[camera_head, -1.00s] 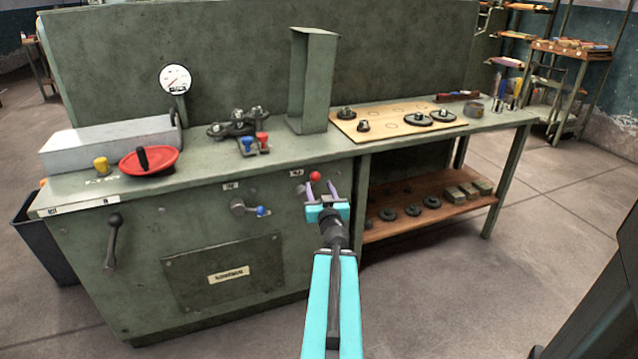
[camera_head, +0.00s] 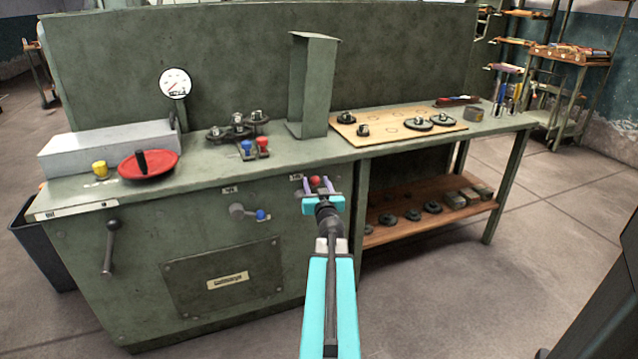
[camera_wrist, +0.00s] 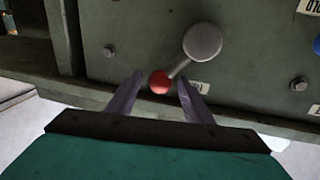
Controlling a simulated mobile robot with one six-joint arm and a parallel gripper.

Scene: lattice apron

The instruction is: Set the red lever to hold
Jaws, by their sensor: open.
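The red lever is a small red ball knob (camera_head: 315,181) on the front panel of the green machine, at the panel's right end. In the wrist view the red knob (camera_wrist: 160,82) sits on a short metal rod from a round grey hub (camera_wrist: 202,41). My gripper (camera_head: 319,188) is open, with its two purple fingers one on each side of the red knob. In the wrist view the fingers (camera_wrist: 157,98) point toward the panel, and the knob lies between their tips. I cannot tell if they touch it. A partly covered label (camera_wrist: 197,86) shows below the rod.
A blue-knobbed lever (camera_head: 261,215) is left of the red one. A dark crank handle (camera_head: 110,247) hangs farther left. The bench top holds a red handwheel (camera_head: 148,165), and red and blue handles (camera_head: 262,146). A shelf with discs (camera_head: 413,215) lies right of my gripper.

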